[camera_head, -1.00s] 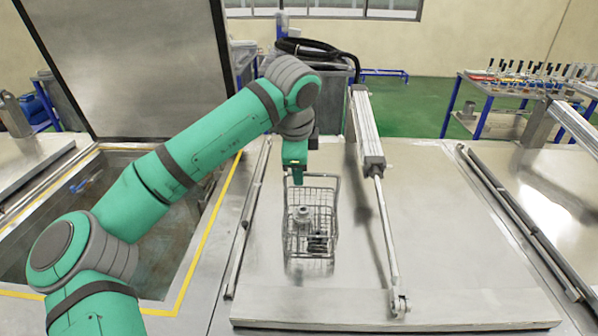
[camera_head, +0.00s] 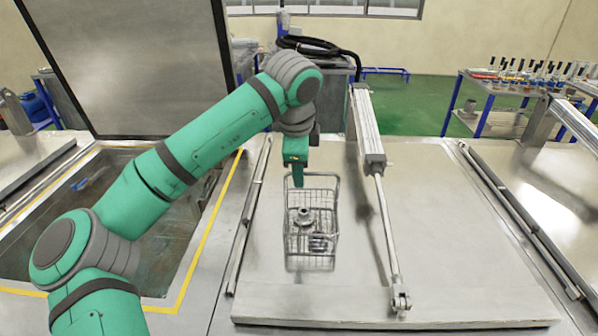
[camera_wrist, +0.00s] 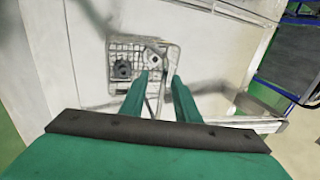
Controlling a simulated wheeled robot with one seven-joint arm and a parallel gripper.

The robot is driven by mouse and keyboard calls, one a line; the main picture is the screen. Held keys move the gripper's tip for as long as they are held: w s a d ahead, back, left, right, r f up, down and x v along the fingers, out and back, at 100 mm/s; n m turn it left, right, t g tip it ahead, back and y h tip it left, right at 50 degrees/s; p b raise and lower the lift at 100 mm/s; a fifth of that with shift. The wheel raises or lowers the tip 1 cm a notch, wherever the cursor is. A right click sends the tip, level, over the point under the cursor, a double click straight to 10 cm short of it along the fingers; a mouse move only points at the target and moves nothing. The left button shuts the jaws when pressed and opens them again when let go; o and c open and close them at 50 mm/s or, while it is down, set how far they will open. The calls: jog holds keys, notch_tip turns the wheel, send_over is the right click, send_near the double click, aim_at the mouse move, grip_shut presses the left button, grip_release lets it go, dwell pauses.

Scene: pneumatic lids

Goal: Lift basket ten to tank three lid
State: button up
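A wire basket (camera_head: 311,262) with metal parts inside sits over the closed flat metal lid (camera_head: 450,245) right of the open tank; I take it to be basket ten, but no label is legible. My gripper (camera_head: 297,182) points down at the basket's upper left rim and handle. In the wrist view my gripper (camera_wrist: 160,76) has two green fingers with a gap between them, and the basket (camera_wrist: 118,84) lies just beyond the tips. The handle's wire seems to run between or behind the fingers; contact is unclear. Which lid is tank three's is not marked.
A piston cylinder (camera_head: 368,135) with its rod runs along the lid just right of the basket. An open tank (camera_head: 200,240) with a raised lid (camera_head: 135,65) is at left. A rack table (camera_head: 490,90) stands at back right.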

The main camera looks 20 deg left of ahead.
jog(key=w+v, duration=0.1)
jog(key=v, duration=0.9)
jog(key=w+a+r+v, duration=0.1)
jog(key=w+v, duration=0.1)
jog(key=v, duration=0.9)
jog(key=shift+w+r, duration=0.2)
jog(key=shift+w, duration=0.05)
jog(key=shift+d, duration=0.15)
